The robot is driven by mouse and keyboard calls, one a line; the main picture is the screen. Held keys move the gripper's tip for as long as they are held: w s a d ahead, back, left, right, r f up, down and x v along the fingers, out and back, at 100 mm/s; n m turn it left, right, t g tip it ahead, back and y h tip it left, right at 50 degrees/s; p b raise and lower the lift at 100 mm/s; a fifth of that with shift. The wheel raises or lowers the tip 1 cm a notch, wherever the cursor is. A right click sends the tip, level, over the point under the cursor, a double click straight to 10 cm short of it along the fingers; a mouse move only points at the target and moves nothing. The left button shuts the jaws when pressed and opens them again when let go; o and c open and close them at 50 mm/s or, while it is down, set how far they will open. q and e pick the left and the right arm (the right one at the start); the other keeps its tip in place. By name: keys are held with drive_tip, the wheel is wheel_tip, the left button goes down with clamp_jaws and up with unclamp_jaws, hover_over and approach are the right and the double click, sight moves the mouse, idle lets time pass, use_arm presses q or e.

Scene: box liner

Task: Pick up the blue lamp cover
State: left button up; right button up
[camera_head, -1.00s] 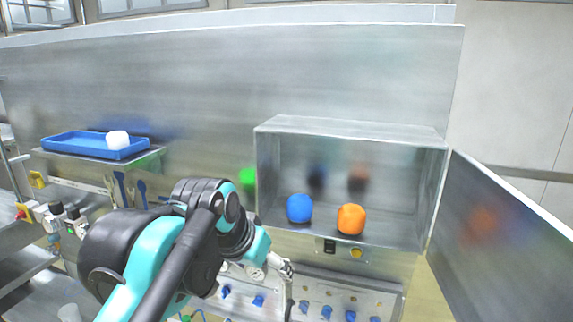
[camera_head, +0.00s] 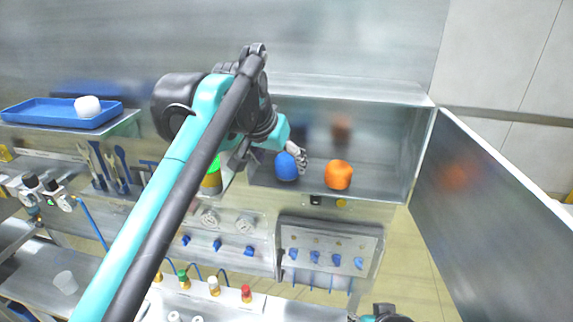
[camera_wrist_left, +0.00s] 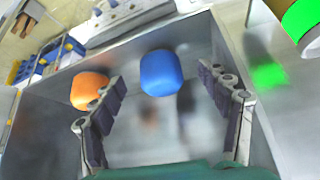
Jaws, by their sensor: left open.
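The blue lamp cover (camera_head: 286,168) stands inside the open metal box, on its floor near the front left. It also shows between and beyond my finger pads in the left wrist view (camera_wrist_left: 161,73). My left gripper (camera_head: 291,156) is open at the box, right at the cover in the head view. In the left wrist view the open fingers (camera_wrist_left: 163,98) point toward the cover, with nothing held between them. Whether a finger touches it cannot be told.
An orange cover (camera_head: 338,175) stands close to the right of the blue one. The metal box (camera_head: 352,90) has side walls and an open door (camera_head: 490,190) at right. A green-topped object (camera_head: 213,176) is left of the box. A blue tray (camera_head: 50,112) holds a white cover (camera_head: 87,106).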

sight(286, 158)
use_arm(q)
drive_tip(key=shift+w+d+r, duration=0.1)
drive_tip(key=shift+w+d, duration=0.2)
drive_tip(key=shift+w, duration=0.3)
drive_tip(key=shift+w+d, duration=0.3)
drive_tip(key=shift+w, duration=0.25)
drive_tip(key=x, duration=0.3)
drive_tip(key=shift+w, duration=0.15)
drive_tip(key=shift+a, duration=0.1)
drive_tip(key=shift+s, duration=0.25)
drive_tip(key=shift+c, duration=0.9)
drive_tip(key=shift+w, duration=0.1)
drive_tip(key=c, duration=1.1)
